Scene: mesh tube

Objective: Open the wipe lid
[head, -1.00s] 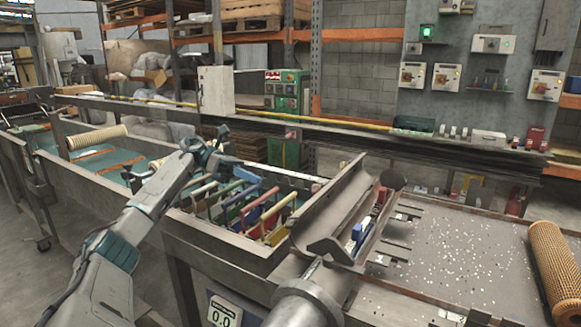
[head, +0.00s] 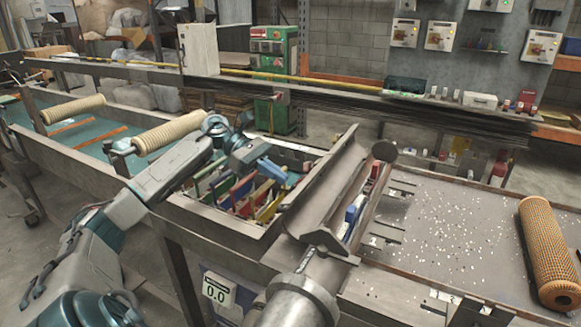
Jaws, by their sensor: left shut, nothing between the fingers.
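I cannot tell for certain which part is the wipe lid. A long grey metal trough with a raised, tilted plate (head: 325,185) stands at the middle, left of the speckled table; the plate leans up and outward. My left gripper (head: 279,174), with blue fingers, is shut and empty. In the picture it is over the bin of coloured-handled tools (head: 240,198), just left of the tilted plate and apart from it. My right gripper is not in view.
An orange mesh tube (head: 548,250) lies on the right of the speckled grey table (head: 450,230). Cream rolls (head: 72,108) lie at the left over the teal-floored trough. A steel rail with a white box (head: 199,48) runs behind. The table's middle is mostly clear.

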